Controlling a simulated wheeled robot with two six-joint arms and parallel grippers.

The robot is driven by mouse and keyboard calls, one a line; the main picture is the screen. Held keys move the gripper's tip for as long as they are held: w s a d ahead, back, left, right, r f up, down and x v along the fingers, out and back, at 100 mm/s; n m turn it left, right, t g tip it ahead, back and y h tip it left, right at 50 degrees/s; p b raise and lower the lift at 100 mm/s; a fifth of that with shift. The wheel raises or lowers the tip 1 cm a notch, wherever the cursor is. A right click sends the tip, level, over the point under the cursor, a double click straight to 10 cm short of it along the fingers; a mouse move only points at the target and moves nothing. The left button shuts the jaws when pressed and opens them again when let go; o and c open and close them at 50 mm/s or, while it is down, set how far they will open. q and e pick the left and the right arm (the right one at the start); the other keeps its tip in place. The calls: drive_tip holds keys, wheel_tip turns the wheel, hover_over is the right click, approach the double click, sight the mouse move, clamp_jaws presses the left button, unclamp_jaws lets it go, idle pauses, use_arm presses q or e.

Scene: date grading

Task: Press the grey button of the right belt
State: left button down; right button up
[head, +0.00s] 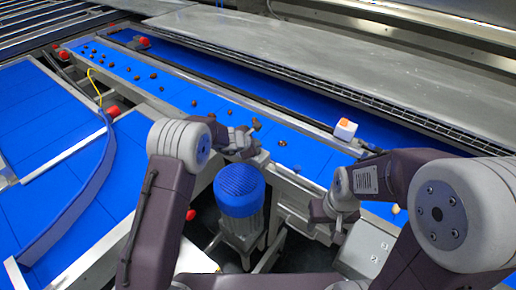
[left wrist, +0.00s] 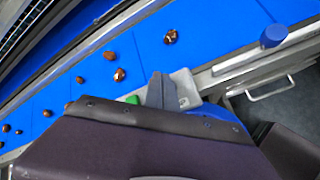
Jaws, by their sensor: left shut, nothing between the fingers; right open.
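In the left wrist view, a light grey control plate (left wrist: 184,84) sits beside the blue belt (left wrist: 140,42). A green button (left wrist: 132,99) shows at its left, and a small grey round spot (left wrist: 183,102), perhaps the grey button, shows at its right. My left gripper (left wrist: 161,76) is shut and empty over the plate, between these two; I cannot tell whether it touches. In the head view my left gripper (head: 250,138) is at the belt's near edge and hides the plate. My right gripper (head: 322,212) is open, low beside the metal frame.
Several brown dates (head: 153,76) lie on the belt. A white box with an orange top (head: 345,128) stands at the far rail. A blue motor (head: 240,188) stands between my arms. A grey box (head: 368,248) is near my right gripper. Red knobs (head: 113,111) line the frames.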

use_arm(q)
drive_tip(key=shift+r, duration=0.15)
wheel_tip(320, 180, up, 5)
drive_tip(key=p, duration=0.4)
idle(0.8)
